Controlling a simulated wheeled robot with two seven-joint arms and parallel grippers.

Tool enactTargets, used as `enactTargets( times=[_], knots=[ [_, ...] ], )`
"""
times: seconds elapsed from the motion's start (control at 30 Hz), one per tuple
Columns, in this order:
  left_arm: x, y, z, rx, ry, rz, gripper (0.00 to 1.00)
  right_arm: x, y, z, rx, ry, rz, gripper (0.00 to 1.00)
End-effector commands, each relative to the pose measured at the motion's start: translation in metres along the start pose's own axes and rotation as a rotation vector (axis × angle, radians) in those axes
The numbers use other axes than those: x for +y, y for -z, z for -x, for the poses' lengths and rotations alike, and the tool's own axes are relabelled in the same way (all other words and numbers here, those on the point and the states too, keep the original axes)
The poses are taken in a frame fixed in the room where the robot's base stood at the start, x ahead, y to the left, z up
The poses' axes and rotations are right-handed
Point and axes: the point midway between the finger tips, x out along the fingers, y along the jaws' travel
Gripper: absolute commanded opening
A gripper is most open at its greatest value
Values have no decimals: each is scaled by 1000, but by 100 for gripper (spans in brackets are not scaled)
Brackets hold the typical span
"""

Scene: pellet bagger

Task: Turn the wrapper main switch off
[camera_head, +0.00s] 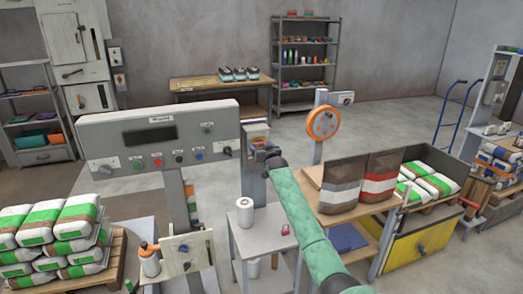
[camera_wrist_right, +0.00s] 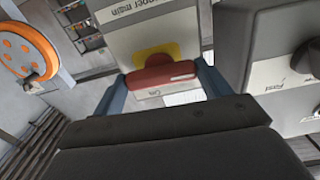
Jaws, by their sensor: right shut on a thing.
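A small label under the handle is too blurred to read. My left gripper is not in view.
The control panel (camera_head: 158,125) with buttons and a knob is close beside the switch box. An orange wheel (camera_head: 323,122) stands to the right. A small table (camera_head: 262,236) with a white roll is below my arm. Bag stacks (camera_head: 62,225) stand at the left.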

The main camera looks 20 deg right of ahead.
Motion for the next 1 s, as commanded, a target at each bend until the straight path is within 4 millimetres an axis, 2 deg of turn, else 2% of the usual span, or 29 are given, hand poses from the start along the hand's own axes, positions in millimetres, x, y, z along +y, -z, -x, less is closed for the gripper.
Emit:
enactTargets(
  times=[0.2,0.47,0.5,0.57,0.87,1.0],
  knots=[
    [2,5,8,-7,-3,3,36,1,0,0,0,-1,56,54],
    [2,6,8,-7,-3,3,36,1,0,0,0,-1,57,54],
    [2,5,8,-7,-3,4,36,1,0,0,0,-1,57,84],
    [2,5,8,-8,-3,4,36,1,0,0,0,-1,56,96],
    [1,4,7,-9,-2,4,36,0,0,0,0,-1,55,98],
    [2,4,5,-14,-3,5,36,0,-2,7,1,0,55,98]
  ],
)
